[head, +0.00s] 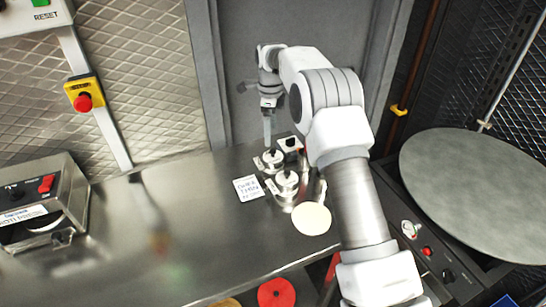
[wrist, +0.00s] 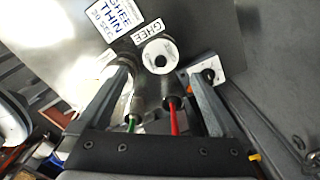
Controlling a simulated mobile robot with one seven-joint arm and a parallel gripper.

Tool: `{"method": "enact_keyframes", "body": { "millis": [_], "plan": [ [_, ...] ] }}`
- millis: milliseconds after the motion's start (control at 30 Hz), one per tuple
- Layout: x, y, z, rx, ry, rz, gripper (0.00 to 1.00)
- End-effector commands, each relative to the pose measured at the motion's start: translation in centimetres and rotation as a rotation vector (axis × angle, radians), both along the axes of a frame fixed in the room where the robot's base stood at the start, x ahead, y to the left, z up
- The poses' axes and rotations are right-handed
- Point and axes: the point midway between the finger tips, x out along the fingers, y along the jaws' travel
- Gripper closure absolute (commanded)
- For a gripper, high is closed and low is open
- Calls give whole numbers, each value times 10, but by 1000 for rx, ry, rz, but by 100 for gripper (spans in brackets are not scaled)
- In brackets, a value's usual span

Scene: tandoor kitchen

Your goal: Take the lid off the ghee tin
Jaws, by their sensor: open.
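The ghee tin's round pale lid (wrist: 151,57) with a dark knob shows in the wrist view, beside a card reading GHEE (wrist: 146,32). In the head view I take the rear of two lidded steel tins (head: 270,160) to be this tin; its label is too small to read there. My gripper (head: 268,141) points down above the rear tin. In the wrist view my gripper (wrist: 160,72) is open, with one finger on each side of the lid's lower part. Nothing is held. Whether the fingers touch the lid cannot be told. The tin's body is mostly hidden.
A second lidded tin (head: 287,183) stands close in front. A white block with a dark top (head: 290,144) is behind. A GHEE THIN card (head: 249,188) lies left, and a pale disc (head: 312,219) is in front.

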Motion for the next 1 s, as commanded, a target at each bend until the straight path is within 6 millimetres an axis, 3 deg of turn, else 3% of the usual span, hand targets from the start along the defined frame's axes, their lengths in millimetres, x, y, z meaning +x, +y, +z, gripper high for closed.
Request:
{"method": "enact_keyframes", "body": {
  "millis": [100, 367, 633, 967, 1000],
  "plan": [
    [0, -1, -21, 1, 3, 0, 0],
    [0, -2, -40, 0, 2, -1, 0],
    [0, -6, -79, 0, 3, -1, 0],
    [1, -5, -88, 1, 0, 0, 0],
    [1, -5, -88, 1, 0, 0, 4]
  ]
}}
